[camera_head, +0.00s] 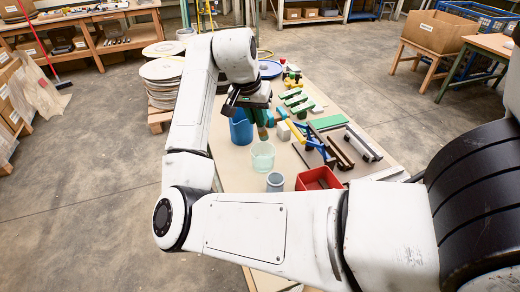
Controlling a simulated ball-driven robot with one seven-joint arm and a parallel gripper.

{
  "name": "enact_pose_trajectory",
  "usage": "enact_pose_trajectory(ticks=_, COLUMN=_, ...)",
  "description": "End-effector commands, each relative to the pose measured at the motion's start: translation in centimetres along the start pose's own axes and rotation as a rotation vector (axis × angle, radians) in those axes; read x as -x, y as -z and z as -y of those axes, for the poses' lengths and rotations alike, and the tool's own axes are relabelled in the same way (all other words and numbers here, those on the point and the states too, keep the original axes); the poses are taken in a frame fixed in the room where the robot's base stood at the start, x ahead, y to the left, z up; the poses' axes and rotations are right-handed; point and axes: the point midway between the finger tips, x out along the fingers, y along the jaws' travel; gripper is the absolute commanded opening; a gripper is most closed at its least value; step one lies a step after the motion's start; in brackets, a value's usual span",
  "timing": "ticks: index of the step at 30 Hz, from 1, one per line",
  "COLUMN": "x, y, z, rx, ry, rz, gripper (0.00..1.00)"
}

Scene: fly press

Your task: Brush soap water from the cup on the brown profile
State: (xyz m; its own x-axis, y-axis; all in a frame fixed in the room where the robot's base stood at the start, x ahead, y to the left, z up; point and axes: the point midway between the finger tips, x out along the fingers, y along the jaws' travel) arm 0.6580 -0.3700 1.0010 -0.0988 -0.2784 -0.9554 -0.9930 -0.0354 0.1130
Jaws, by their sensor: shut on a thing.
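My gripper (260,108) is above the work table, shut on what looks like a brush (263,131), with a brownish lower end pointing down. The brush is small in the picture, and my gripper partly hides it. It hangs just behind a pale green translucent cup (262,157); I cannot tell how high it is above the table. A smaller grey cup (275,182) stands nearer; I cannot tell which cup holds the soap water. The brown profile (336,150) lies slanted to the right of my gripper, among other long parts.
A blue container (240,131) stands left of the brush. A red bin (307,181) is at the near side. A pale profile (363,143), a green plate (328,122) and green blocks (297,100) crowd the right half of the table (233,170). My arm hides the table's near end.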

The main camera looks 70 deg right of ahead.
Motion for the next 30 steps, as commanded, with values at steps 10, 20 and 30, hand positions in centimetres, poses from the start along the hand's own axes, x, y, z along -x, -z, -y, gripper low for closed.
enact_pose_trajectory(ticks=10, x=0.0, y=0.0, z=0.0, rx=0.0, ry=0.0, rz=0.0, gripper=0.0)
enact_pose_trajectory(ticks=20, x=2.3, y=0.7, z=-0.3, rx=0.0, ry=-0.001, rz=0.0, gripper=0.0)
enact_pose_trajectory(ticks=30, x=4.0, y=1.1, z=-0.5, rx=0.001, ry=0.0, rz=-0.001, gripper=0.0)
